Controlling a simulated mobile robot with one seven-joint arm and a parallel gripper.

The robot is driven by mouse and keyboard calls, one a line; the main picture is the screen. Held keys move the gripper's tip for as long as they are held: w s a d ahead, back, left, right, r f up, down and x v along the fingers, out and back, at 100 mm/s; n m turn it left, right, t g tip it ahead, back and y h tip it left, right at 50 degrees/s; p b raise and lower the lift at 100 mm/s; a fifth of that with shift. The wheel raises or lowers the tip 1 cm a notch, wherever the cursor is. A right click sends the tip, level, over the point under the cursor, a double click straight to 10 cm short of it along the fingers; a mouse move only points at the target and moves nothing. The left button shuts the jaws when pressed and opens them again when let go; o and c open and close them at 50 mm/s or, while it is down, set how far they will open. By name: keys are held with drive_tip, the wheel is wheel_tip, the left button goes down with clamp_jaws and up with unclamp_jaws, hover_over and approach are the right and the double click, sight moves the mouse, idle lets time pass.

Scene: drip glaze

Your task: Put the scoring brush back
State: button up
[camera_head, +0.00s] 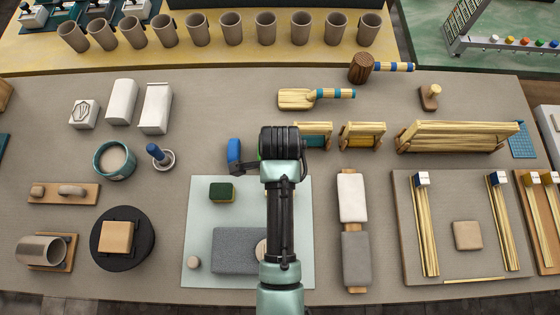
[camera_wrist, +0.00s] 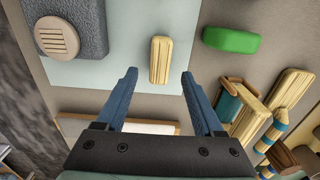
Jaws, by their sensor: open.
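A small pale wooden block (camera_wrist: 160,60), which looks like the scoring brush, lies on the pale blue mat (camera_wrist: 125,75) near its edge in the wrist view. Its bristles cannot be made out. In the head view my arm hides it. My gripper (camera_wrist: 160,73) is open, its two blue fingers apart, with the block just beyond and between the fingertips, apparently not held. In the head view one blue finger of my gripper (camera_head: 234,152) shows left of my black wrist, above the mat's far edge.
A green block (camera_wrist: 230,40) lies just off the mat. The grey slab (camera_head: 232,250) and green-yellow sponge (camera_head: 222,190) are on the mat. Small wooden racks (camera_head: 361,136) stand to the right. A board with white and grey blocks (camera_head: 353,198) lies right of my arm.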

drive_tip(key=w+r+n+t, duration=0.3)
drive_tip(key=w+r+t, duration=0.25)
drive_tip(key=r, duration=0.75)
drive_tip(key=w+r+n+t, duration=0.35)
drive_tip(key=w+r, duration=0.35)
drive_tip(key=r, duration=0.6)
drive_tip(key=w+r+n+t, duration=0.3)
drive_tip(key=w+r+t, duration=0.3)
drive_tip(key=r, duration=0.7)
drive_tip(key=s+r+n+t, duration=0.2)
drive_tip(key=s+r+t, duration=0.2)
drive_tip(key=r, duration=0.6)
drive_tip(key=s+r+n+t, duration=0.3)
drive_tip(key=s+r+t, duration=0.1)
drive_tip(key=r, duration=0.7)
drive_tip(key=s+r+n+t, duration=0.3)
drive_tip(key=s+r, duration=0.3)
drive_tip(key=r, duration=0.5)
drive_tip(key=shift+s+t, duration=0.3)
drive_tip(key=shift+t, duration=0.4)
drive_tip(key=shift+n, duration=0.25)
